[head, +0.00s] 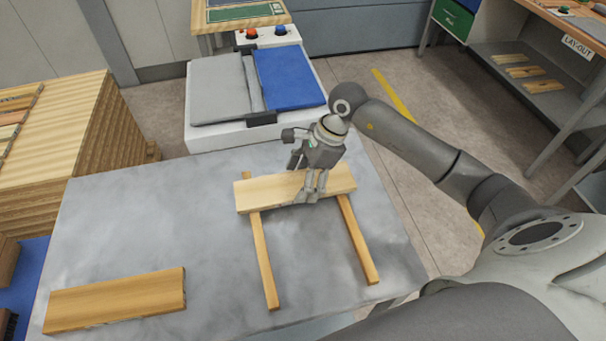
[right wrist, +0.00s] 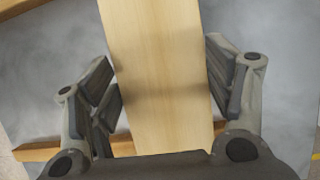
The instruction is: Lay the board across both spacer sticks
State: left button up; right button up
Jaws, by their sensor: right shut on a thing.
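The pale wooden board (head: 265,193) lies crosswise over the far ends of two thin spacer sticks. The left stick (head: 264,260) and the right stick (head: 358,240) run toward the table's front edge, spaced apart. My right gripper (head: 311,196) points down and is shut on the board, right of its middle. In the right wrist view the board (right wrist: 160,70) runs between my fingers, with parts of the sticks showing beneath it. I cannot tell whether the board touches both sticks or hangs just above them. My left gripper is not in view.
A second wooden board (head: 115,299) lies on the grey table (head: 200,235) at the front left. The roller coater (head: 255,95) with grey and blue covers stands behind the table. A wood stack (head: 60,150) stands at left. The table's left middle is clear.

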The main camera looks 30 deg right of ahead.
jog(key=shift+f, duration=0.15)
jog(key=o, duration=1.2)
jog(key=shift+c, duration=0.2)
jog(key=b+v, duration=0.3)
jog(key=v, duration=0.9)
